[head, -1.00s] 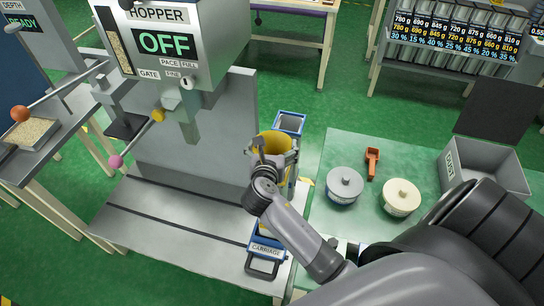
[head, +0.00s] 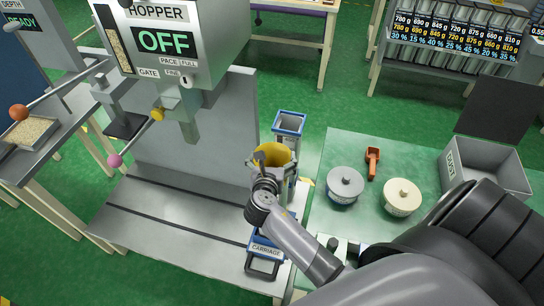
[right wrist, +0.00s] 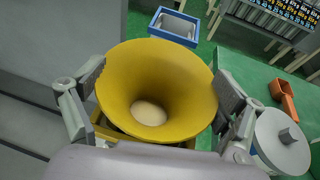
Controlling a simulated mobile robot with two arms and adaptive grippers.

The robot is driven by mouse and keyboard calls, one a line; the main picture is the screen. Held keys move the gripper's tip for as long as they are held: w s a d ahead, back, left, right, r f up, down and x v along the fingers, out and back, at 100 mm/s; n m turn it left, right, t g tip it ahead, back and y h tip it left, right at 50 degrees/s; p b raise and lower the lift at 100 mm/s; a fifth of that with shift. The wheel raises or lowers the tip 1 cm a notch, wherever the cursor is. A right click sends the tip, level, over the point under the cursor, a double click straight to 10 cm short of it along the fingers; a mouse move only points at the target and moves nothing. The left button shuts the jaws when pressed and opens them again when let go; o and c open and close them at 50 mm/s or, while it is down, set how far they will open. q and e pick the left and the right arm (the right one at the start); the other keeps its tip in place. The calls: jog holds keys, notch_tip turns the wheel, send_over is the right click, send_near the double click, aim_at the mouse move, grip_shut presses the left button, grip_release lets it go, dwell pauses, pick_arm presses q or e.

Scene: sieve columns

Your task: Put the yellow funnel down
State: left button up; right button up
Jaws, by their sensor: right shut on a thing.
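The yellow funnel (head: 273,153) is upright, with its wide mouth facing up. My right gripper (head: 271,166) is shut on it. In the right wrist view the funnel (right wrist: 138,72) sits between the two fingers of the right gripper (right wrist: 162,92), one at each side of its cone. A pale round patch shows through the bottom of the funnel. A yellow square edge (right wrist: 104,129) shows under the funnel; whether the two touch I cannot tell. The blue carriage (head: 264,252) is partly hidden behind my right arm. My left gripper is not in view.
A blue-rimmed container (head: 290,122) stands just behind the funnel. The hopper (head: 165,45) reads OFF at upper left. On the green table (head: 345,150) to the right are two lidded pots (head: 345,185) (head: 401,197), an orange scoop (head: 372,162) and a grey DUST bin (head: 487,165).

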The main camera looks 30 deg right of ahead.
jog(key=o, duration=1)
jog(key=shift+o, duration=0.2)
jog(key=shift+r, duration=0.15)
jog(key=b+v, duration=0.1)
jog(key=v, duration=1.1)
jog(key=shift+r, duration=0.45)
